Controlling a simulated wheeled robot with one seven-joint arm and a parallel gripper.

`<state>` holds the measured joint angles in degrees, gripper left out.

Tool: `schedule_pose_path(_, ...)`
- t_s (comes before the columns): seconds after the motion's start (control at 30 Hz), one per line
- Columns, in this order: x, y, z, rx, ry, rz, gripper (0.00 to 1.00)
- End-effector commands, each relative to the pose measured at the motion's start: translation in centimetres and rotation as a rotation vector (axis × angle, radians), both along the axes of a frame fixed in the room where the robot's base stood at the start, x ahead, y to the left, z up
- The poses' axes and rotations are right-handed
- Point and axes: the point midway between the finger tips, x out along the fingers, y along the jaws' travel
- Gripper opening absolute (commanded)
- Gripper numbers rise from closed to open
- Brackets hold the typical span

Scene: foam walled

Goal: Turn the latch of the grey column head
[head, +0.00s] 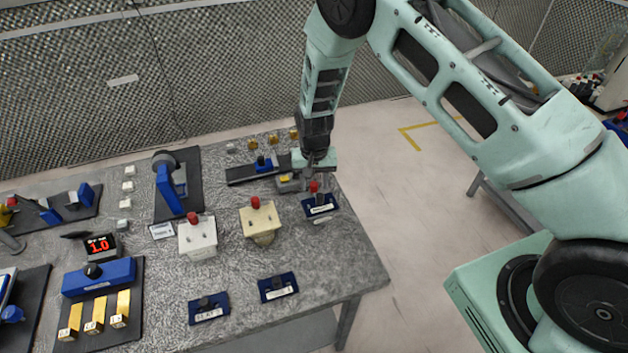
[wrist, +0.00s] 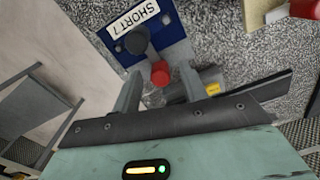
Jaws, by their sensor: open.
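A red knob (head: 314,186) shows just under my gripper (head: 313,178) at the table's right edge. In the wrist view the red knob (wrist: 160,73) lies between the two finger tips (wrist: 160,82), with a visible gap on each side. My gripper is open and I see nothing held. A grey body with a yellow label (head: 288,184) sits beside the knob; it shows partly behind a finger in the wrist view (wrist: 211,80). I cannot tell clearly how the knob joins it, or which way a latch points. My gripper hides much of this.
A blue plate labelled SHORT (head: 320,207) with a dark knob (wrist: 137,40) lies close by. A cream block (head: 260,222) and a white block (head: 197,238), both red-topped, stand to the left. A dark rail (head: 240,174) lies behind.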

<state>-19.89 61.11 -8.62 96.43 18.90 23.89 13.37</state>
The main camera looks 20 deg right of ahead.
Motion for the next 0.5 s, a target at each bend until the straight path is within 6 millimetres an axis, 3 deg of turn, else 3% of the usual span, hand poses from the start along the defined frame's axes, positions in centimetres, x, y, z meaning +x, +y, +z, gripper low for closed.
schedule_pose_path(0.03,0.0,0.01,0.01,0.0,0.0,0.0,0.37)
schedule_pose_path(0.17,0.0,0.01,0.03,0.0,0.0,0.0,0.01)
schedule_pose_path(0.5,0.02,-0.01,-0.04,0.0,0.0,0.027,0.0)
